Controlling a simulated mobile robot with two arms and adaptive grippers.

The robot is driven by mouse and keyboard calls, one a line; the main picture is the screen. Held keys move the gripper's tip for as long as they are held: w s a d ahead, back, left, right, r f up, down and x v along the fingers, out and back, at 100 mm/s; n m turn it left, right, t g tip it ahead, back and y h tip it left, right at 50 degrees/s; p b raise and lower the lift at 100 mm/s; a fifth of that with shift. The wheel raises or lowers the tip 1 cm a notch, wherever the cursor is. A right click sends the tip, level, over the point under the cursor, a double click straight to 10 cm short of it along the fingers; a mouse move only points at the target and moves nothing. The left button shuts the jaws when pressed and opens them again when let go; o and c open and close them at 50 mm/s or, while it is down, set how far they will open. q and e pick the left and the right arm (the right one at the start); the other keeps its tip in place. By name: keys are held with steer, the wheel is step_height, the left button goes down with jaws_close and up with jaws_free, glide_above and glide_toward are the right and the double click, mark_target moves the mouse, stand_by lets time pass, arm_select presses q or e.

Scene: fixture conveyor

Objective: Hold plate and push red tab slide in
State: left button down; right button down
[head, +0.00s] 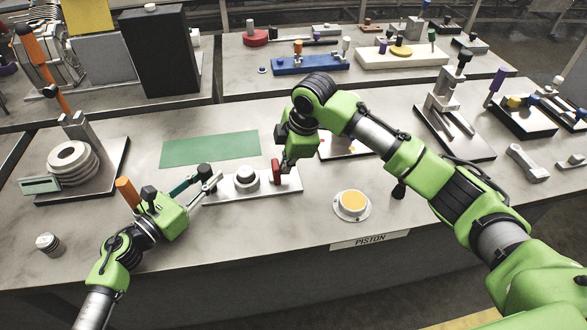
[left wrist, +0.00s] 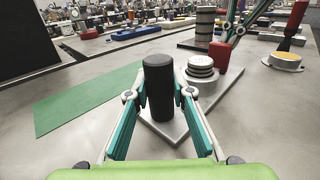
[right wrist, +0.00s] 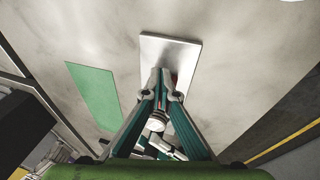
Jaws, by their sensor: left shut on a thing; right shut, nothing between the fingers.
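The metal plate (head: 262,189) lies on the bench, with a round silver boss (head: 245,178) in its middle and a black post (left wrist: 158,88) at its left end. My left gripper (left wrist: 163,98) is shut around the black post. The upright red tab (head: 276,171) stands toward the plate's right end, beyond the boss in the left wrist view (left wrist: 219,56). My right gripper (right wrist: 166,84) is shut and empty, pointing down over the plate beside the red tab. Its fingers hide most of the tab in the right wrist view, so contact cannot be told.
A green mat (head: 210,149) lies behind the plate. A yellow-topped button (head: 352,203) sits to the right, above the PISTON label (head: 369,240). A stack of rings (head: 73,164) stands at the left. Bench surface in front of the plate is clear.

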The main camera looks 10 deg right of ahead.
arm_select(q)
steer(key=shift+s+d+f, duration=0.1)
steer(key=shift+f, duration=0.1)
arm_select(e)
steer(key=shift+d, duration=0.55)
step_height(320, 180, up, 7)
stand_by(0.3)
arm_select(q)
steer(key=c, duration=1.7)
jaws_free()
arm_select(e)
steer(key=shift+d, duration=0.1)
arm_select(q)
steer(key=shift+r, duration=0.1)
steer(key=v, duration=1.2)
